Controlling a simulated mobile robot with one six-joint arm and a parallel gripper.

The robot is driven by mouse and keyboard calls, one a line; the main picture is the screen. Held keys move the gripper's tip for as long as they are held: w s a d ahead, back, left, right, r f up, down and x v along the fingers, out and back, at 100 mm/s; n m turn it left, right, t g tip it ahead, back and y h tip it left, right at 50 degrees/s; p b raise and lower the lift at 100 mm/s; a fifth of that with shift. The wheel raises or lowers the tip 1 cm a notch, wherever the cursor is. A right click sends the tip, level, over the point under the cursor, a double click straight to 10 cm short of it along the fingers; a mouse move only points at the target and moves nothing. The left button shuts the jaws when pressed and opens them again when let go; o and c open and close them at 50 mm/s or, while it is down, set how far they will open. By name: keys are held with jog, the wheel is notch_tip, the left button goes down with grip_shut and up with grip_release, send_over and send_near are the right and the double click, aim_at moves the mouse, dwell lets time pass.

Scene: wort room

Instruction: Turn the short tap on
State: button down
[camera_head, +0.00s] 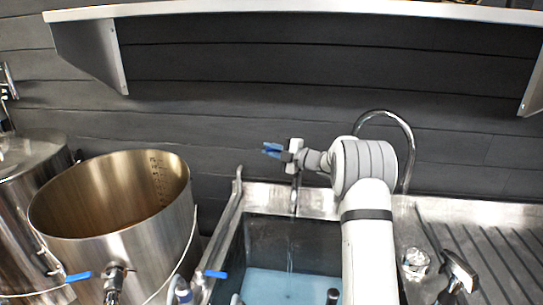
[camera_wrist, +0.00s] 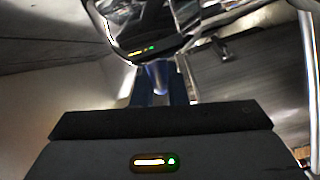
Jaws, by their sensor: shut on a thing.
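The short tap (camera_head: 294,196) stands at the back rim of the sink, its spout pointing down. A thin stream of water (camera_head: 290,245) falls below it into the sink. My gripper (camera_head: 272,150) is at the top of this tap, with its blue fingers pointing left. In the wrist view my gripper (camera_wrist: 160,88) is shut on a small shiny part, which I take for the tap's handle. The fingers hide most of that part. A dark mirror-like surface (camera_wrist: 145,30) lies just beyond the fingers, reflecting small lights; I cannot tell what it belongs to.
The steel sink (camera_head: 228,235) holds pale blue water. A tall curved tap (camera_head: 408,130) rises behind my arm. A large open kettle (camera_head: 120,240) with a blue-handled valve stands left. A ribbed drainboard (camera_head: 500,245) lies right, with small items. A shelf (camera_head: 300,12) runs overhead.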

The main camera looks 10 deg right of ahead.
jog(key=c, duration=1.5)
grip_release()
jog(key=shift+o, duration=0.2)
jog(key=b+v, duration=0.1)
jog(key=v, duration=0.6)
jog(key=shift+s+d+b, duration=0.25)
jog(key=shift+d+b, duration=0.05)
jog(key=shift+b, duration=0.05)
